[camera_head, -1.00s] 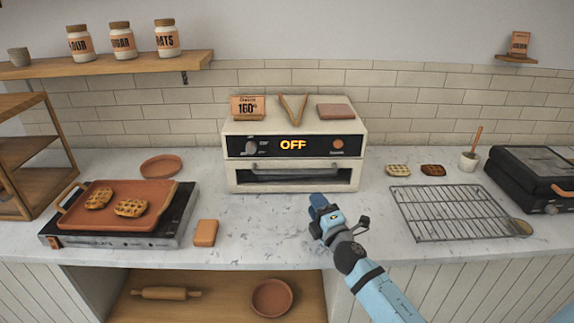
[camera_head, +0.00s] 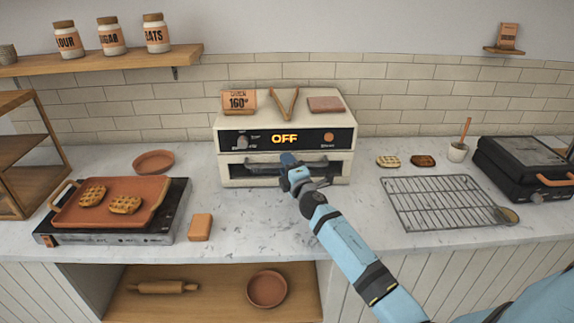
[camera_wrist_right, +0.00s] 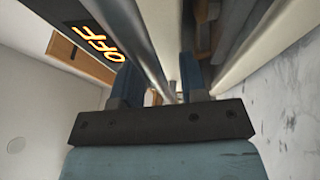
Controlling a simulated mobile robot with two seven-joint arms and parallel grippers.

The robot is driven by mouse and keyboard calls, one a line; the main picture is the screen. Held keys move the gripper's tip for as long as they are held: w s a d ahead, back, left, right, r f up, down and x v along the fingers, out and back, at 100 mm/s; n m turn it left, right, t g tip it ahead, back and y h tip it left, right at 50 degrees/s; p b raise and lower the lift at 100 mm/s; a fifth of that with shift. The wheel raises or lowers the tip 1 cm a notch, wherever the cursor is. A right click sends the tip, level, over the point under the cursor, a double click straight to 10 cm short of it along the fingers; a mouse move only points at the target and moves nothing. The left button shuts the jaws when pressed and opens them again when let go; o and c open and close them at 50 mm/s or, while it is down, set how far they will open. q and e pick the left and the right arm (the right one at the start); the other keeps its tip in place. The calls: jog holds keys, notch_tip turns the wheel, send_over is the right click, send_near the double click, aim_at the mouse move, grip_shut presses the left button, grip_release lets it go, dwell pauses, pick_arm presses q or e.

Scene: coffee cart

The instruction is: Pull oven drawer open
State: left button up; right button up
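The cream oven (camera_head: 232,172) stands against the tiled wall with its dark panel reading OFF. Its drawer handle (camera_head: 260,160) is a metal bar across the front, above a dark slot; its right part is hidden behind my gripper. My right gripper (camera_head: 288,160) is at the middle of the handle. In the right wrist view, its two fingers (camera_wrist_right: 158,82) are apart, with the handle bar (camera_wrist_right: 148,45) running between them; I see no clear grip on it. The drawer looks closed. My left gripper is not in view.
A hot plate (camera_head: 170,222) with a terracotta tray (camera_head: 145,200) of waffles stands left, beside an orange block (camera_head: 200,227). A wire rack (camera_head: 440,203) and black waffle iron (camera_head: 525,165) are right. Counter in front of the oven is clear.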

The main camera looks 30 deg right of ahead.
jog(key=shift+c, duration=0.3)
grip_shut()
jog(key=s+a, duration=0.5)
jog(key=s, duration=0.4)
jog(key=s+a, duration=0.6)
jog(key=s, duration=0.3)
jog(key=shift+s+a, duration=0.15)
jog(key=shift+s, duration=0.05)
jog(key=shift+o, duration=0.3)
grip_release()
